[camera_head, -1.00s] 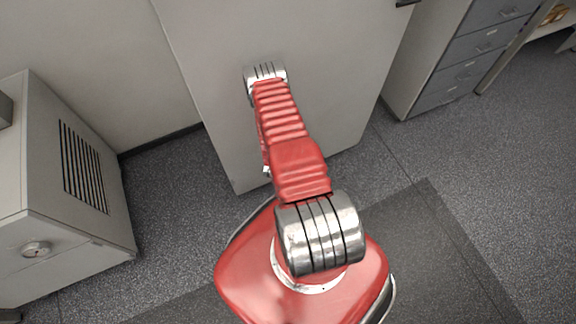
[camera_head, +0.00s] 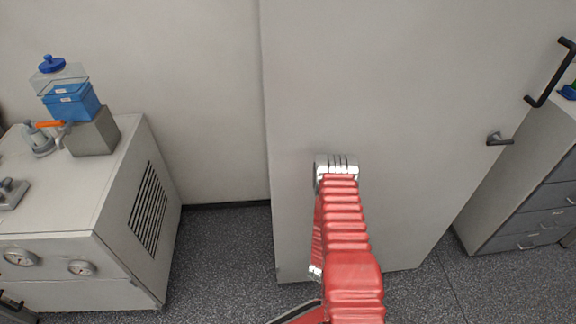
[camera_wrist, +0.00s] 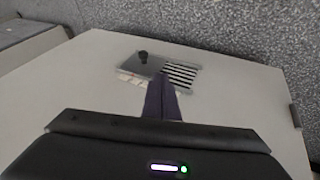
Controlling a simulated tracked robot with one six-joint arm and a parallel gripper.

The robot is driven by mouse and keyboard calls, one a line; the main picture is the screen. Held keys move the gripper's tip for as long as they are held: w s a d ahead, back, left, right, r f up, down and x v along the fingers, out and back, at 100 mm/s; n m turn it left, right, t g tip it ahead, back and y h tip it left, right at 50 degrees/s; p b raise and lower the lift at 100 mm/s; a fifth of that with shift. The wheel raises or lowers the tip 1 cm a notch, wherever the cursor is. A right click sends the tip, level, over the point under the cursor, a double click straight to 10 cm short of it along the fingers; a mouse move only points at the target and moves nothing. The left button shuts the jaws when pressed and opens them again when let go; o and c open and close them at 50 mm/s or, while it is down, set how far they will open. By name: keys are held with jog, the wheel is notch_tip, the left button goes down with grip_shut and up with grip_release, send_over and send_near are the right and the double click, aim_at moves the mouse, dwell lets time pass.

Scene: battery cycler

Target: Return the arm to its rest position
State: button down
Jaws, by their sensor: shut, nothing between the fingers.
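My gripper (camera_wrist: 162,98) shows in the wrist view, its two dark fingers shut together with nothing between them. It points over a pale flat-topped unit (camera_wrist: 240,105). A grey plate with a black knob (camera_wrist: 143,57) and a black-and-white striped patch (camera_wrist: 181,75) lie just beyond the fingertips in the picture; I cannot tell how far below. In the head view my red ribbed arm (camera_head: 345,230) stands raised in front of a tall pale cabinet (camera_head: 400,90). The gripper itself cannot be made out there.
A low grey machine (camera_head: 110,255) with a side vent and gauges stands at left, bearing blue containers (camera_head: 72,100) and a grey block (camera_head: 93,133). Speckled floor (camera_head: 225,250) shows between the machine and cabinet.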

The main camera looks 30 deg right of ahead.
jog(key=s+a+r+m+g+y, duration=0.1)
jog(key=s+a+g+y, duration=0.3)
jog(key=a, duration=0.7)
jog(key=w+a+r+n+y, duration=0.1)
jog(key=w+a+r, duration=0.1)
jog(key=r, duration=0.8)
jog(key=w+a+r+y, duration=0.1)
jog(key=w+a+r, duration=0.2)
jog(key=r, duration=0.8)
jog(key=w+a+r+n+y, duration=0.1)
jog(key=w+a+r, duration=0.1)
jog(key=r, duration=0.8)
jog(key=s+a+r+n+t, duration=0.1)
jog(key=s+a+r+t, duration=0.1)
jog(key=r, duration=1)
jog(key=s+a+r+n+t, duration=0.2)
jog(key=a+r, duration=0.3)
jog(key=r, duration=0.8)
jog(key=s+a+r+n+t+h, duration=0.1)
jog(key=s+a+r+t, duration=0.2)
jog(key=r, duration=0.9)
jog(key=shift+s+a+r+t, duration=0.3)
jog(key=shift+s+a, duration=0.2)
jog(key=shift+s, duration=0.2)
